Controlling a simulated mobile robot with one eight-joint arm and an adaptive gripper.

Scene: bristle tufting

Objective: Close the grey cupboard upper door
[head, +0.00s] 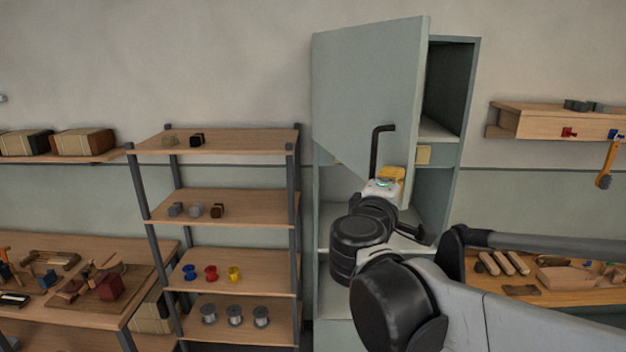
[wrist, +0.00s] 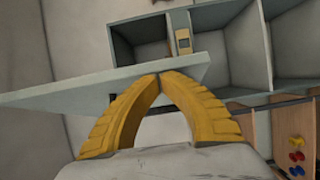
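The grey cupboard (head: 470,75) stands against the wall, with its upper door (head: 365,85) swung well open. The door carries a dark angled handle (head: 380,150). My gripper (head: 391,172) is at the lower right part of the door, partly hidden behind my wrist. In the wrist view, the yellow fingers of my gripper (wrist: 160,76) come together at their tips, with nothing visible between them. The tips overlap the door panel (wrist: 60,92) near one end of it; I cannot tell whether they touch it. The open cupboard (wrist: 200,16) shows beyond.
A shelf rack (head: 225,205) with spools and small blocks stands left of the cupboard. A workbench (head: 145,300) with tools is further left. A wall shelf (head: 540,122) and another bench (head: 560,295) are on the right.

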